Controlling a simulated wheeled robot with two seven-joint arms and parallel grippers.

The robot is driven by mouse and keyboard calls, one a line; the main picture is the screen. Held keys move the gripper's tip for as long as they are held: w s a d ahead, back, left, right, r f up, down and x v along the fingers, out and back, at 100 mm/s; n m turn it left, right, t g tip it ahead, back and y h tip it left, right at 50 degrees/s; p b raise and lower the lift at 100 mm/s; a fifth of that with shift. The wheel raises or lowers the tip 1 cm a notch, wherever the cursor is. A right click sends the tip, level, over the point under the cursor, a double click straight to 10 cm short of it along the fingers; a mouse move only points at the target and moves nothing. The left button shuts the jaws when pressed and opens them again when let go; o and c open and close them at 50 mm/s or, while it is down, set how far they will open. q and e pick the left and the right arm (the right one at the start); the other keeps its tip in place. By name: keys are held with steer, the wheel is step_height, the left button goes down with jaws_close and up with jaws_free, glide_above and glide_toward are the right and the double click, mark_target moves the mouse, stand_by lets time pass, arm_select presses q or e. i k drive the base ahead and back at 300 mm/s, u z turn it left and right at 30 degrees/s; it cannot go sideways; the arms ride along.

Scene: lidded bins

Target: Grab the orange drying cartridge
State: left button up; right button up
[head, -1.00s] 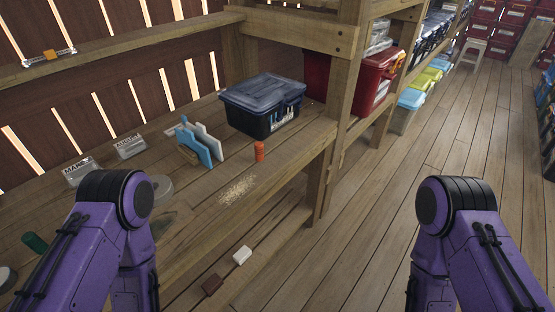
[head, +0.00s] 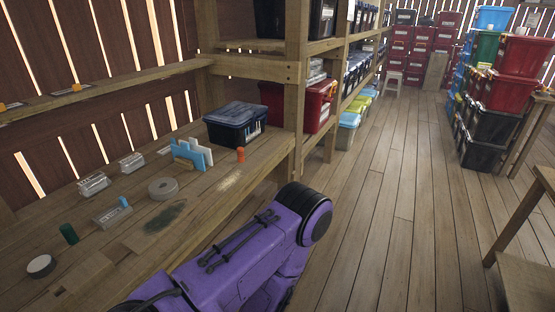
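The orange cartridge (head: 240,155), a small upright cylinder, stands on the wooden workbench (head: 206,210) near its front edge. It is just in front of a dark blue lidded bin (head: 234,125) and right of a rack with blue and white plates (head: 191,153). One purple arm of mine reaches across the lower middle, its black-banded joint in front of the bench edge and right of the cartridge. Neither gripper shows in the head view. Nothing touches the cartridge.
On the bench are a grey round roll (head: 163,188), a green cylinder (head: 68,233), a small blue cylinder (head: 123,201) and clear labelled boxes (head: 94,183). A shelf post (head: 297,90) rises right of the bin. The plank floor (head: 400,200) is open to the right.

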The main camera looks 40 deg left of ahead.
mark_target(240, 150)
steer(key=u, duration=0.05)
steer(key=i, duration=1.5)
steer(key=u, duration=0.5)
steer(key=i, duration=1.1)
steer(key=u, duration=1.7)
steer(key=i, duration=0.8)
steer(key=u, duration=0.8)
